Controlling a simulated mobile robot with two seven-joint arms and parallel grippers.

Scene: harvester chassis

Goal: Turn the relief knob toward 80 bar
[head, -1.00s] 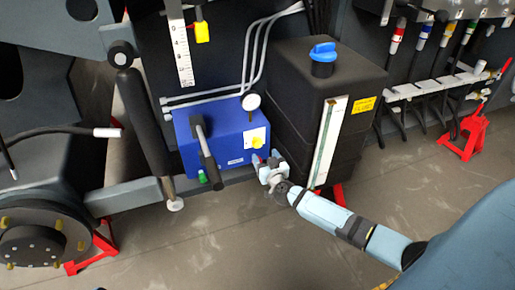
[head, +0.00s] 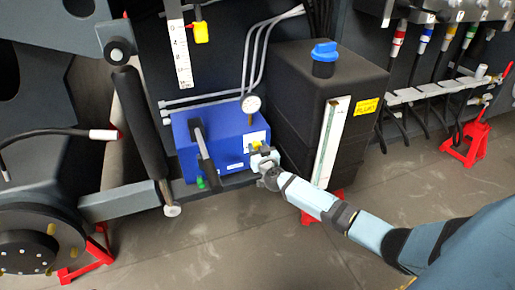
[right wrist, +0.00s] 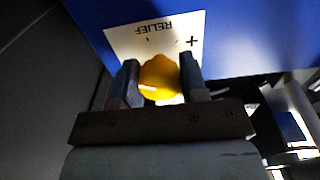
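The yellow relief knob (head: 256,147) sits on a white plate on the front of the blue power unit (head: 200,160). In the right wrist view the knob (right wrist: 160,78) lies between the two dark fingers of my right gripper (right wrist: 160,80), with no clear gap on either side. A white mark shows on the knob's lower left. The plate (right wrist: 125,40) reads RELIEF, upside down, with a plus sign. In the head view my right gripper (head: 263,158) partly covers the knob. A round gauge (head: 251,103) stands on top of the unit; its reading is too small to tell. My left gripper is out of view.
A black lever (head: 204,155) stands out from the unit's front, left of the knob. A black tank (head: 300,110) with a blue cap (head: 324,51) stands close on the right. A black cylinder (head: 143,125) is at the left. The floor in front is clear.

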